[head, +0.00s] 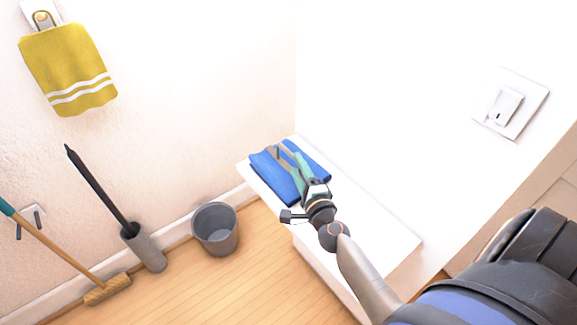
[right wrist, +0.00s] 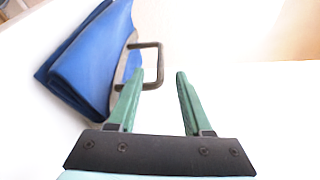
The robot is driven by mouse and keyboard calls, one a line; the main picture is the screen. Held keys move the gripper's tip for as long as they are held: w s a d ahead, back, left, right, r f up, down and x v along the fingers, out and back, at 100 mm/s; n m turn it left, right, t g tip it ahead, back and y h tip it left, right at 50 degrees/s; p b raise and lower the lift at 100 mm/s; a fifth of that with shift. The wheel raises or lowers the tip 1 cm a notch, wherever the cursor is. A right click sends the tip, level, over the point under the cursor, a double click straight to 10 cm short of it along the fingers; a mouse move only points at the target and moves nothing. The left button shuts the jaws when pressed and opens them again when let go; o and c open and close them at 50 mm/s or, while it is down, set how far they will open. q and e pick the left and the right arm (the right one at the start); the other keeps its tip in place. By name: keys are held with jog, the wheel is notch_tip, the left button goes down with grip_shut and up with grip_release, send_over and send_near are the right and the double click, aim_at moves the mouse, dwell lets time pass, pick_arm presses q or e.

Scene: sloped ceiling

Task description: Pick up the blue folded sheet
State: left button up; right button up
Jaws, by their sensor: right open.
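The blue folded sheet (head: 273,178) lies on the far end of a white bench-like surface (head: 372,235) in the head view. My right gripper (head: 291,156) is over it, its green fingers hiding part of the sheet. In the right wrist view the sheet (right wrist: 88,58) is at the upper left, beside the left fingertip. A dark looped handle and a greyish piece show at its edge. My right gripper (right wrist: 159,78) is open, with no part of the sheet clearly between its fingers. Whether a finger touches the sheet, I cannot tell. My left gripper is not in view.
A grey bucket (head: 215,230) stands on the wooden floor left of the white surface. A brush in a holder (head: 145,248) and a broom (head: 106,290) are further left. A yellow towel (head: 68,72) hangs on the wall. The near part of the white surface is clear.

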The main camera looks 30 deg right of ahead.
aim_at(288, 150)
jog(key=shift+x, duration=3.5)
jog(key=shift+a+r, duration=0.1)
jog(key=shift+a, duration=0.05)
grip_shut()
